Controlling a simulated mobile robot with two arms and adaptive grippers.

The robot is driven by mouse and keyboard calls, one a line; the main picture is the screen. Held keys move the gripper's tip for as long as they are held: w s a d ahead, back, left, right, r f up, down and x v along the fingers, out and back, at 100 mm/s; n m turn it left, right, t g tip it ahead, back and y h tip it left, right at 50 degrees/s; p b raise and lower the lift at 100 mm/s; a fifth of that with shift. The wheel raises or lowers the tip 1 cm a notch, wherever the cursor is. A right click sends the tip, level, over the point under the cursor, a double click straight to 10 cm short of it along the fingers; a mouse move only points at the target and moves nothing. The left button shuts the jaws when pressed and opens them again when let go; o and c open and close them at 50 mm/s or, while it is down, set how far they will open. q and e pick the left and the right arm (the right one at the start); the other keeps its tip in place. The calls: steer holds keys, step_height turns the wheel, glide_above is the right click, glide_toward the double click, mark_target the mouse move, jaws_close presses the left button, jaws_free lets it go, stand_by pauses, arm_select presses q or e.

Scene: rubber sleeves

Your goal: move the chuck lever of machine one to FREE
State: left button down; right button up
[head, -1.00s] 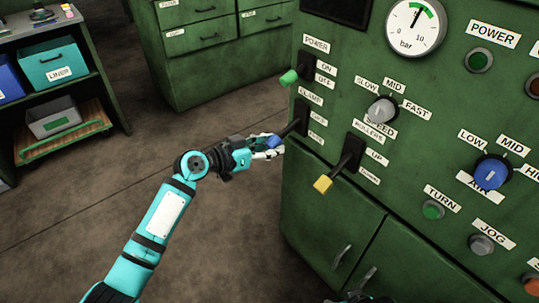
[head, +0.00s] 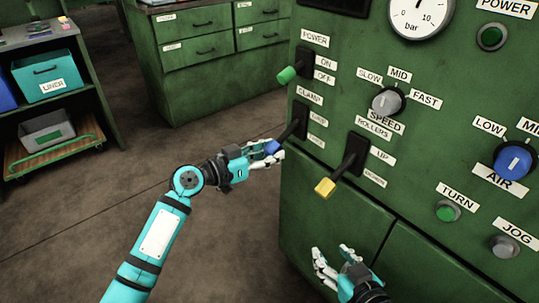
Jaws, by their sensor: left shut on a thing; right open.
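The lever with the blue knob (head: 273,147) sticks out of the panel under the CLAMP label (head: 309,95), at the left edge of the green machine. It slants down and to the left from its black slot plate (head: 299,119). Two small labels beside the plate are too blurred to read surely. No label reading chuck shows. My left gripper (head: 276,150) is shut on the blue knob, and its fingers partly hide it. My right gripper (head: 333,262) is open and empty, low in front of the machine's cabinet doors.
A green-knobbed POWER lever (head: 287,74) is just above, and a yellow-knobbed ROLLERS lever (head: 325,187) is to the right and lower. A grey speed knob (head: 387,101) and a blue air knob (head: 513,159) are further right. Open floor (head: 90,220) lies left of the machine.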

arm_select(q)
steer(key=c, duration=0.9)
jaws_free()
steer(key=shift+c, duration=0.2)
steer(key=v, duration=1.2)
